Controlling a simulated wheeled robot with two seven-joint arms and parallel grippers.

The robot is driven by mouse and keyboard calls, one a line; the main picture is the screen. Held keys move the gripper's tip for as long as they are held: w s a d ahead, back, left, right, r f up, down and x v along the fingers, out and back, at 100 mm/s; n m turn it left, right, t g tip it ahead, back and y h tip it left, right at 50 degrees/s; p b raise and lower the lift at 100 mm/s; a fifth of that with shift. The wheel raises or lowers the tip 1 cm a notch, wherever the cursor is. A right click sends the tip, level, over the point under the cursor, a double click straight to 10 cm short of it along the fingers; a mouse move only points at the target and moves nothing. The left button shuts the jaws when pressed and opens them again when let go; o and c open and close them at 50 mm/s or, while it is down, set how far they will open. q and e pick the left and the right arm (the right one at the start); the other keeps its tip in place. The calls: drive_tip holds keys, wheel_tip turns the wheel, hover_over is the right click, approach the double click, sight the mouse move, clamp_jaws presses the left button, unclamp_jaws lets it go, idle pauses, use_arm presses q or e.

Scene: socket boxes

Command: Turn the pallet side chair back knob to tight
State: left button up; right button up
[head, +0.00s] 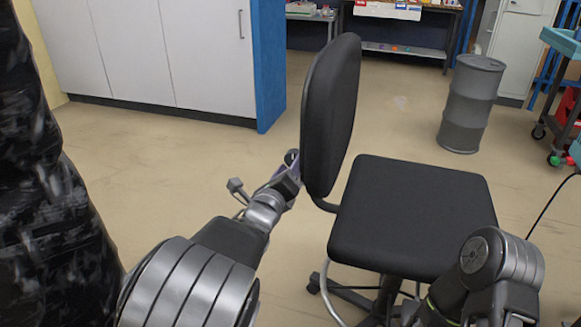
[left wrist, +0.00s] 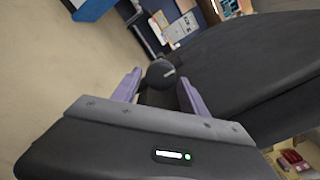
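A black office chair stands in front of me, with its backrest (head: 330,115) upright at the left and its seat (head: 412,215) to the right. The chair back knob (left wrist: 161,73) is a round dark knob in the left wrist view, in front of the black backrest (left wrist: 245,65). My left gripper (left wrist: 158,90) is open, its two purple fingers on either side of the knob, with gaps visible. In the head view my left gripper (head: 291,165) is at the rear of the backrest's lower part; the knob is hidden there. My right arm is at the lower right; its gripper is not visible.
A large black wrapped stack (head: 45,190) stands close on the left. White cabinets (head: 150,50) with a blue side are behind. A grey barrel (head: 470,103) and a cart (head: 566,90) stand at the back right. The floor between is clear.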

use_arm(q)
drive_tip(key=p+v, duration=0.1)
drive_tip(key=v, duration=0.6)
drive_tip(key=shift+s, duration=0.35)
drive_tip(key=shift+a, duration=0.1)
